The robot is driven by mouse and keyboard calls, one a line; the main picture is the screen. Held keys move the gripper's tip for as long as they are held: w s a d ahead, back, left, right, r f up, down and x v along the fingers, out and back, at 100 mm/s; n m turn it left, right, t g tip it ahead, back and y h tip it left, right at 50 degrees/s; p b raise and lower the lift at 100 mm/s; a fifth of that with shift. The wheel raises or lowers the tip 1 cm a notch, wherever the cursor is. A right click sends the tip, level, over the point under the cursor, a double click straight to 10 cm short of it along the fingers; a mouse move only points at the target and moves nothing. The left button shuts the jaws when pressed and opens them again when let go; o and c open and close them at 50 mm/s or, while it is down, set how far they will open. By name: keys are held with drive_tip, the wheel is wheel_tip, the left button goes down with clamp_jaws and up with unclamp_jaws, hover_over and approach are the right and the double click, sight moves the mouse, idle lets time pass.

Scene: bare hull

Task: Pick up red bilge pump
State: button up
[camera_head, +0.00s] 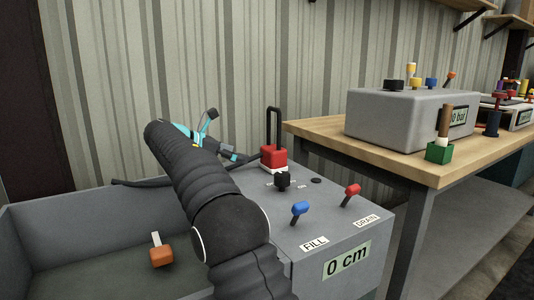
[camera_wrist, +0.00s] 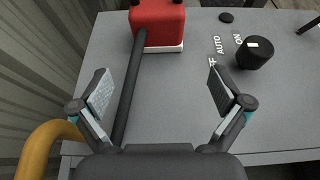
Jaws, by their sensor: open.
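The red bilge pump (camera_head: 273,156) is a red block on a white base, with a tall black loop rising behind it. It stands at the back of the grey console top (camera_head: 330,222). In the wrist view the red pump (camera_wrist: 158,22) is at the top edge, partly cut off, with a black hose (camera_wrist: 129,85) running from it towards me. My gripper (camera_wrist: 161,92) is open, its two fingers spread apart, with the pump beyond the fingertips. The hose passes between the fingers in the picture, nearer the left one. In the head view my arm partly hides the gripper.
A black knob (camera_head: 282,181) stands just in front of the pump, with blue (camera_head: 300,209) and red (camera_head: 351,192) levers nearer the front. An open grey basin (camera_head: 60,228) holding an orange float (camera_head: 162,254) lies left. A wooden table (camera_head: 400,160) stands right. The corrugated wall is close behind.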

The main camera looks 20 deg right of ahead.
sight(269, 148)
drive_tip(key=shift+w+d+f, duration=0.2)
drive_tip(key=shift+d, duration=0.15)
drive_tip(key=b+x, duration=0.2)
drive_tip(key=x, duration=1.1)
drive_tip(key=shift+r, duration=0.1)
drive_tip(key=c, duration=1.6)
drive_tip(key=shift+r, duration=0.6)
wheel_tip(269, 148, up, 3)
drive_tip(key=shift+r+p, duration=0.1)
drive_tip(key=shift+p, duration=0.65)
drive_tip(key=s+d+r, duration=0.6)
drive_tip(key=s+d, duration=0.1)
drive_tip(key=d, duration=0.1)
drive_tip(key=shift+s+d+r, duration=0.3)
drive_tip(key=shift+d+r, duration=0.05)
drive_tip(key=shift+d, duration=0.05)
